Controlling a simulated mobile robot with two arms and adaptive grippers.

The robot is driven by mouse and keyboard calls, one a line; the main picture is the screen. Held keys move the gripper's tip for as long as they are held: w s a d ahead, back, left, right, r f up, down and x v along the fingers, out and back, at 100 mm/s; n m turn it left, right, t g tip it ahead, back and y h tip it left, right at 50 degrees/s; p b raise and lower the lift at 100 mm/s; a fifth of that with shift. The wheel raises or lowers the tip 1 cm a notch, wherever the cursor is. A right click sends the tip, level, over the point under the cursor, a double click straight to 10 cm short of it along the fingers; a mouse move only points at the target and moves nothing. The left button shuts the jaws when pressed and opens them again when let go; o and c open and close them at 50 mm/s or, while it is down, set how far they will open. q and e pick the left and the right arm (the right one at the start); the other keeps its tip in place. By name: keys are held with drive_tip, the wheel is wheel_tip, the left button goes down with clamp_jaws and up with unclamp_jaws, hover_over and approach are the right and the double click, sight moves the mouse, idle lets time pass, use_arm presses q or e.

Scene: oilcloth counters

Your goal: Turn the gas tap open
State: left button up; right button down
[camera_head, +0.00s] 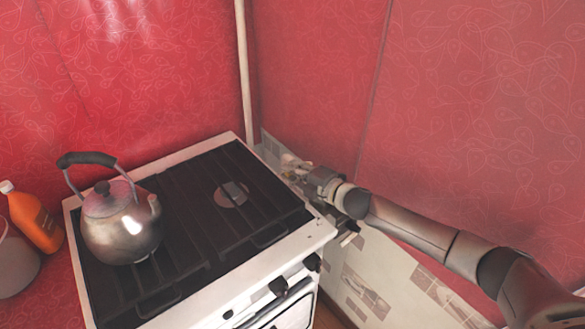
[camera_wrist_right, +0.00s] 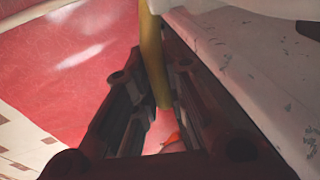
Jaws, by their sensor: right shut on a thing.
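My right gripper (camera_head: 294,168) reaches in from the right to the narrow gap between the stove's back right corner and the red wall. It is shut on the gas tap, which is mostly hidden by the fingers in the head view. In the right wrist view the dark fingers stand on both sides of a yellow pipe-like bar (camera_wrist_right: 151,55). A small orange-red piece (camera_wrist_right: 172,138), perhaps the tap's handle, shows between them below the bar's end. My left gripper is not in view.
The white stove (camera_head: 262,272) has a dark grate top. A steel kettle (camera_head: 120,235) stands on its left. An orange bottle (camera_head: 36,221) is further left. A pale vertical pipe (camera_head: 244,70) runs down the wall corner. The patterned red wall (camera_head: 480,110) is close beside my arm.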

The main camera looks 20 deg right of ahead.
drive_tip(key=shift+s+d+r+n+g+y, duration=0.1)
drive_tip(key=shift+s+d+n+g+y, duration=0.15)
drive_tip(key=shift+n+g+y, duration=0.4)
drive_tip(key=shift+s+d+n+g+y, duration=0.15)
drive_tip(key=shift+s+n+g+y, duration=0.2)
drive_tip(key=shift+n+y, duration=0.3)
drive_tip(key=shift+s+d+n+g+y, duration=0.15)
drive_tip(key=shift+n+g+y, duration=0.25)
drive_tip(key=shift+y, duration=0.3)
drive_tip(key=c, duration=1.4)
unclamp_jaws()
drive_tip(key=shift+c, duration=0.2)
drive_tip(key=shift+a, duration=0.15)
